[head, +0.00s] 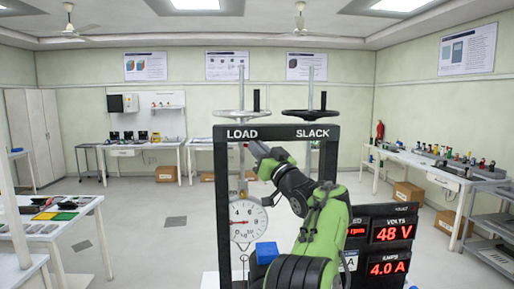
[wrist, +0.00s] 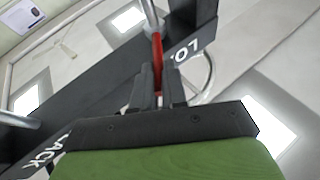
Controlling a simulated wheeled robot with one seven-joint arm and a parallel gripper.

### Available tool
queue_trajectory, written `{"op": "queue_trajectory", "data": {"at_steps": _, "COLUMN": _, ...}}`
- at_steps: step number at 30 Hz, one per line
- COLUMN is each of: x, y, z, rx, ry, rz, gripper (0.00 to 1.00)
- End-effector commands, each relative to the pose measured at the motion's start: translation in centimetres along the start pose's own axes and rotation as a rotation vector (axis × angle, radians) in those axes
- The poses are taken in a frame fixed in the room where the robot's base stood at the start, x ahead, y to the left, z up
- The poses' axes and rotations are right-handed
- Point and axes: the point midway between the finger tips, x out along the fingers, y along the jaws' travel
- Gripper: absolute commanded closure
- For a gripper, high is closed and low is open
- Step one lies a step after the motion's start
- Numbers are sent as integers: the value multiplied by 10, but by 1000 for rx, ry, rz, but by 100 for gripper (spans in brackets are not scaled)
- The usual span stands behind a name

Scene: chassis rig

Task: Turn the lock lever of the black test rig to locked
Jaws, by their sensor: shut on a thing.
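The black test rig (head: 221,190) stands upright in front of me, with LOAD and SLACK lettered on its top bar. My gripper (head: 258,152) is just below that bar, inside the frame. In the wrist view my gripper (wrist: 160,88) is shut on a narrow red bar (wrist: 157,52), which looks like the lock lever. The bar runs up between the fingers towards a silver rod. Its held end is hidden by the fingers. In the head view my gripper and arm hide most of the lever, and I cannot tell its setting.
A round dial gauge (head: 248,222) hangs inside the rig's left side. Two handwheels (head: 242,114) sit above the top bar. A blue block (head: 266,252) is low beside my arm. A red-digit display (head: 389,240) stands at right. Side tables and a rack stand farther off.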

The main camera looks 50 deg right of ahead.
Motion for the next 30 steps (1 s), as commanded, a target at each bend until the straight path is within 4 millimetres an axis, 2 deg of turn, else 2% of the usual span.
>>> {"op": "queue_trajectory", "data": {"at_steps": 10, "x": 0, "y": 0, "z": -1, "rx": 1, "ry": 4, "rz": -4, "gripper": 100}}
{"op": "queue_trajectory", "data": {"at_steps": 11, "x": 0, "y": -1, "z": -2, "rx": 1, "ry": 4, "rz": -4, "gripper": 85}}
{"op": "queue_trajectory", "data": {"at_steps": 12, "x": 0, "y": -1, "z": -1, "rx": 1, "ry": 4, "rz": -4, "gripper": 79}}
{"op": "queue_trajectory", "data": {"at_steps": 22, "x": -4, "y": 0, "z": 0, "rx": 0, "ry": 3, "rz": -3, "gripper": 77}}
{"op": "queue_trajectory", "data": {"at_steps": 26, "x": -28, "y": 1, "z": 3, "rx": 0, "ry": 5, "rz": 1, "gripper": 77}}
{"op": "queue_trajectory", "data": {"at_steps": 30, "x": -69, "y": 2, "z": 5, "rx": 0, "ry": 5, "rz": 3, "gripper": 77}}
